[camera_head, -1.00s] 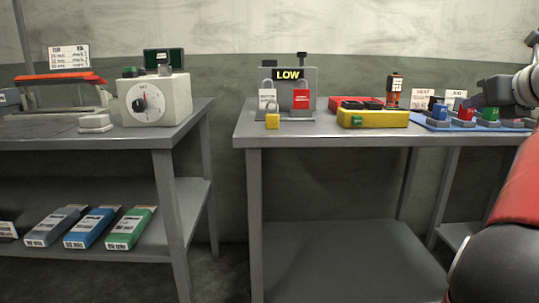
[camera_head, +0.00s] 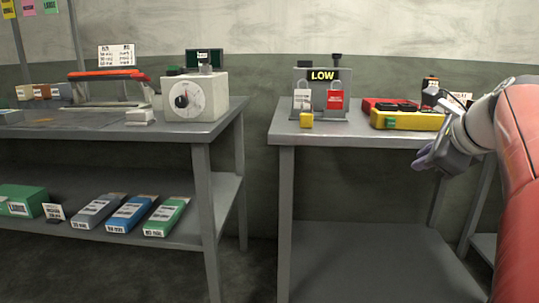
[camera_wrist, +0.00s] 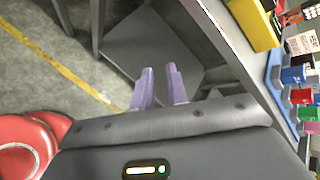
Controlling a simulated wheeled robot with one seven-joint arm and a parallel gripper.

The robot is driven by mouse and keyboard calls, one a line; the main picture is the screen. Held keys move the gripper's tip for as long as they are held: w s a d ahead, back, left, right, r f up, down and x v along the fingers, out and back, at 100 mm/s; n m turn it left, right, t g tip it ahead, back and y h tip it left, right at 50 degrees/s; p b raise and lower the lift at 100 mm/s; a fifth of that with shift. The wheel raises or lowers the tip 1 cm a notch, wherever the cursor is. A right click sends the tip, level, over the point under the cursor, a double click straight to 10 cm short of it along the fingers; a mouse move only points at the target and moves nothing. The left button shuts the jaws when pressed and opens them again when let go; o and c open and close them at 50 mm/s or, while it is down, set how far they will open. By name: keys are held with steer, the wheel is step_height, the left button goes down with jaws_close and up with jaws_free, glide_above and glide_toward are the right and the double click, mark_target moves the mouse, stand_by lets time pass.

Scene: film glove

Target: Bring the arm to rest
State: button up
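My arm reaches in from the right side of the head view. My gripper (camera_head: 428,160) hangs in the air in front of the right end of the right table, pointing left. In the wrist view my gripper (camera_wrist: 160,75) shows two purple fingers with a narrow gap between them. Nothing is held there, and floor and a lower shelf show beyond the fingertips.
The left table (camera_head: 190,130) holds a dial timer (camera_head: 195,97) and a sealer (camera_head: 110,88). Coloured blocks (camera_wrist: 303,95) lie near the gripper's right.

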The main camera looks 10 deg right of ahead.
steer(key=s+a+f+n+g+y, duration=0.1)
steer(key=s+a+f+n+g, duration=0.15)
steer(key=a+f+n, duration=0.7)
steer(key=s+a+f+n+g, duration=0.2)
steer(key=s+a+f+n, duration=1)
steer(key=n, duration=0.5)
step_height(320, 180, down, 2)
steer(key=shift+s+a+f+h, duration=0.15)
steer(key=shift+s+a+h, duration=0.2)
steer(key=shift+s, duration=0.35)
steer(key=shift+a, duration=0.1)
